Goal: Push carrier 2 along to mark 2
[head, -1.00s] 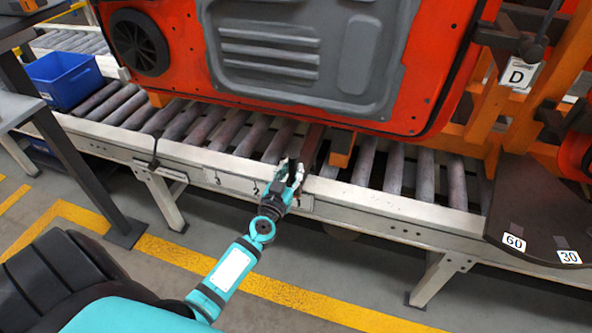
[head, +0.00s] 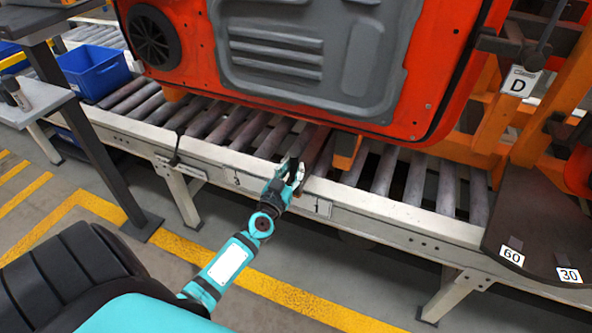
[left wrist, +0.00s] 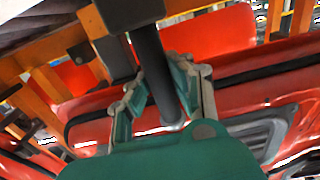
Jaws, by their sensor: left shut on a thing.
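A carrier with a big red door (head: 425,75) and grey inner panel rides on the roller conveyor; no carrier number is legible. My left gripper (head: 294,172) is at the conveyor's front rail, below the door. In the left wrist view, the left gripper (left wrist: 165,100) is shut on a dark upright bar (left wrist: 152,60). The small rail labels 3 (head: 234,180) and 1 (head: 317,207) show on either side of the gripper. Label 2 is hidden behind the gripper. My right gripper is not in view.
Orange framework with a D sign (head: 518,82) and a dark plate (head: 530,220) marked 60 and 30 stand at the right. A blue bin (head: 92,75) and a dark table post (head: 100,150) are left. Yellow-lined floor is clear in front.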

